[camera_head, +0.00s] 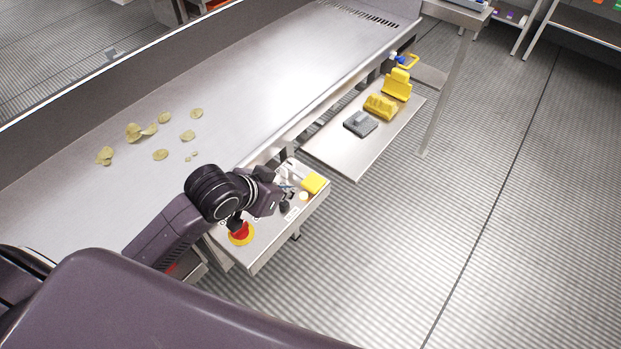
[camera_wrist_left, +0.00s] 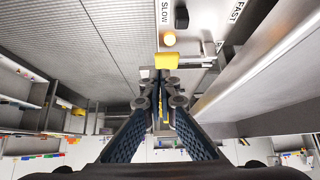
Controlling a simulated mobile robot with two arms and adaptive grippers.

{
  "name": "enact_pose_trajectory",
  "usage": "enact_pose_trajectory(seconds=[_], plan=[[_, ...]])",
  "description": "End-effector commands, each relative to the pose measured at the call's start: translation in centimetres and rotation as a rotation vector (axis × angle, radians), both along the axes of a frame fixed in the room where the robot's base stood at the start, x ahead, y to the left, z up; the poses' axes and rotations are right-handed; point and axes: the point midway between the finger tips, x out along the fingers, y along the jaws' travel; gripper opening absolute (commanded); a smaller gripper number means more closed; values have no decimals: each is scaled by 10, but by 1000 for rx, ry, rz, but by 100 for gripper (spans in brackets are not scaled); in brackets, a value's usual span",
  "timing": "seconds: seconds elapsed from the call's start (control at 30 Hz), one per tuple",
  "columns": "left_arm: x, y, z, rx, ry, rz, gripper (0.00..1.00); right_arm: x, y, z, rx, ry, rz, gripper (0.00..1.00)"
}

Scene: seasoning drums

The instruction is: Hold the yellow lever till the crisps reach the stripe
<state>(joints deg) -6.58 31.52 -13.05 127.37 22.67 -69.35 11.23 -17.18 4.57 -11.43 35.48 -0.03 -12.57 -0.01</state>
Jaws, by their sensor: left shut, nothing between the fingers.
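The yellow lever (camera_head: 313,182) shows as a yellow block at the far right edge of the control panel (camera_head: 262,248). In the left wrist view the yellow lever (camera_wrist_left: 168,61) lies just beyond my fingertips. My left gripper (camera_head: 288,190) is over the panel, to the left of the lever. It also shows in the left wrist view (camera_wrist_left: 163,84), shut and empty. I cannot tell whether it touches the lever. Several pale crisps (camera_head: 134,131) lie scattered on the metal bed (camera_head: 245,80). I cannot make out a stripe. My right gripper is not in view.
A red button (camera_head: 239,230) with a yellow collar is on the panel's near part. A black knob (camera_wrist_left: 181,17) sits between SLOW and FAST labels. A side shelf (camera_head: 349,161) holds a grey block (camera_head: 360,124) and yellow items (camera_head: 380,106). Floor at right is clear.

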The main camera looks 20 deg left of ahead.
Motion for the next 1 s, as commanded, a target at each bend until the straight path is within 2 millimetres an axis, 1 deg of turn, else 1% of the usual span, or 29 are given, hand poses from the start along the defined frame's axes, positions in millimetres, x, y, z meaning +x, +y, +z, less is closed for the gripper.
enact_pose_trajectory(seconds=[0.03,0.1,0.2,0.33,0.63,0.73,0.87,1.0], plan=[[11,3,11,-1,-24,-8,0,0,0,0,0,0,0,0],[22,5,22,-11,-45,-15,0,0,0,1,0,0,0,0],[30,6,32,-21,-61,-20,0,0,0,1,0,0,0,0],[33,6,36,-28,-69,-23,0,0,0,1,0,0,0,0],[34,6,36,-29,-68,-22,0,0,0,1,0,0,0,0],[37,5,33,-30,-67,-21,0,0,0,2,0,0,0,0],[47,1,23,-30,-67,-20,0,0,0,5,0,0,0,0],[62,-5,7,-31,-67,-19,0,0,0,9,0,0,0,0]])
